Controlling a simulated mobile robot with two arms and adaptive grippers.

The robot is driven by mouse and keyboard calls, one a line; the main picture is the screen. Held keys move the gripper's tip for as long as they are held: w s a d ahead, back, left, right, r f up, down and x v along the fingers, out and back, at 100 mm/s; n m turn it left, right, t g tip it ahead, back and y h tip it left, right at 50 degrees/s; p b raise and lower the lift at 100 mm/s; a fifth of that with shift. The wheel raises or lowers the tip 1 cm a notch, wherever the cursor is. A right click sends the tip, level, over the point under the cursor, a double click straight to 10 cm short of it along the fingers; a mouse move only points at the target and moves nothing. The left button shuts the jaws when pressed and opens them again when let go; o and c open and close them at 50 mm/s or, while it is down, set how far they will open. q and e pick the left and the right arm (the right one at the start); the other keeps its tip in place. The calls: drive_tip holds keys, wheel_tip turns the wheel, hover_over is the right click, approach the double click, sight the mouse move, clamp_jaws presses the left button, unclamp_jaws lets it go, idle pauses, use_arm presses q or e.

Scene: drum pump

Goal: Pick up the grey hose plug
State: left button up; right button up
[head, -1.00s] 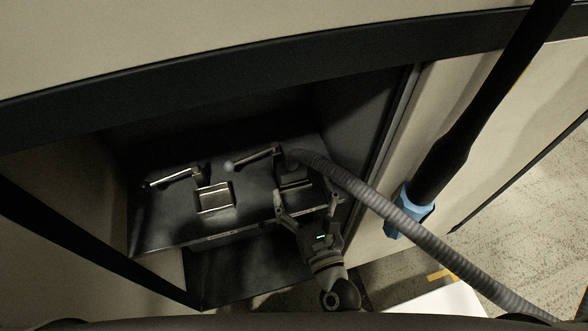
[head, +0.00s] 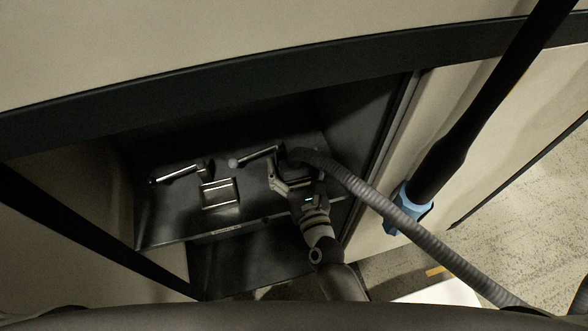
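The grey ribbed hose (head: 400,216) runs from the lower right up to a dark panel inside the recess. Its plug end (head: 293,161) sits at the right socket of that panel, beside a lever. The plug is dark and partly hidden, so its edges are hard to make out. My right gripper (head: 296,178) is just in front of the plug, with one finger on each side of it. The fingers are spread, and I cannot tell whether they touch it. My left gripper is not in view.
The panel (head: 165,226) also carries two levers (head: 180,173) and an empty-looking square socket (head: 219,193) to the left. The recess has dark side walls close on the right. A thick black tube with a blue end (head: 404,209) hangs outside at the right.

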sight(294, 165)
drive_tip(key=c, duration=1.1)
drive_tip(key=shift+r, duration=0.1)
drive_tip(key=shift+r+p, duration=0.65)
drive_tip(key=r+p, duration=0.2)
drive_tip(key=shift+s+r, duration=0.2)
drive_tip(key=shift+r, duration=0.15)
drive_tip(key=s+r+p, duration=0.7)
drive_tip(key=s+r, duration=0.2)
drive_tip(key=s, duration=0.4)
drive_tip(key=shift+s+d, duration=0.25)
drive_tip(key=shift+d, duration=0.15)
